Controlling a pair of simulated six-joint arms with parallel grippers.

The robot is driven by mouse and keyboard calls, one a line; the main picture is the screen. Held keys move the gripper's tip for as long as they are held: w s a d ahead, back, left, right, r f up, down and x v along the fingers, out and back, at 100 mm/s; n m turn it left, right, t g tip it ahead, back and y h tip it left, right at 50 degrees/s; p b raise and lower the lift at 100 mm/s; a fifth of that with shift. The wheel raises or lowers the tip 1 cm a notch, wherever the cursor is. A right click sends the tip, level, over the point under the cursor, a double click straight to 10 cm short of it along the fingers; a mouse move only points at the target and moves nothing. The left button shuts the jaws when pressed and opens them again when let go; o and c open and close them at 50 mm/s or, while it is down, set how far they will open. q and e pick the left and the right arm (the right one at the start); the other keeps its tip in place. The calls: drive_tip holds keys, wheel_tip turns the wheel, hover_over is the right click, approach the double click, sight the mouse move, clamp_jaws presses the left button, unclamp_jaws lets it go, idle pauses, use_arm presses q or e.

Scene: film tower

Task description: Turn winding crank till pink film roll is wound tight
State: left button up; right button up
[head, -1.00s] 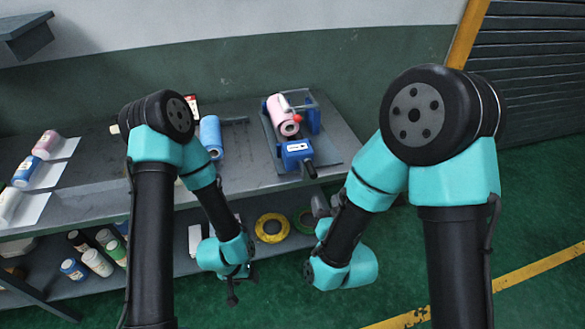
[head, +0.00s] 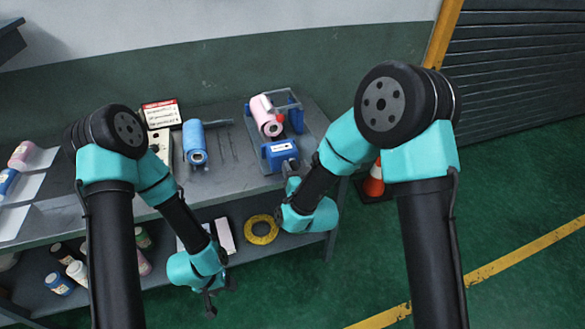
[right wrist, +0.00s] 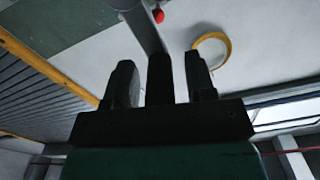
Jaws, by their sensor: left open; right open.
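The pink film roll (head: 266,117) sits in the blue winder (head: 279,153) on the shelf; I cannot tell how tightly it is wound. A small red knob (head: 281,118) is beside the roll. My right gripper (head: 290,176) is at the front of the winder, where it covers most of the crank. In the right wrist view a grey crank arm (right wrist: 142,25) ends in a black handle (right wrist: 160,80), which stands between the two open fingers, apparently not gripped. My left gripper (head: 221,286) is open and empty, low in front of the shelf.
A blue roll (head: 195,142) and a sign (head: 161,113) stand left of the winder. A yellow ring (head: 262,230) and several bottles are on the lower shelf. An orange cone (head: 374,180) stands on the floor right of the bench. Floor further right is clear.

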drive_tip(key=shift+c, duration=0.5)
clamp_jaws()
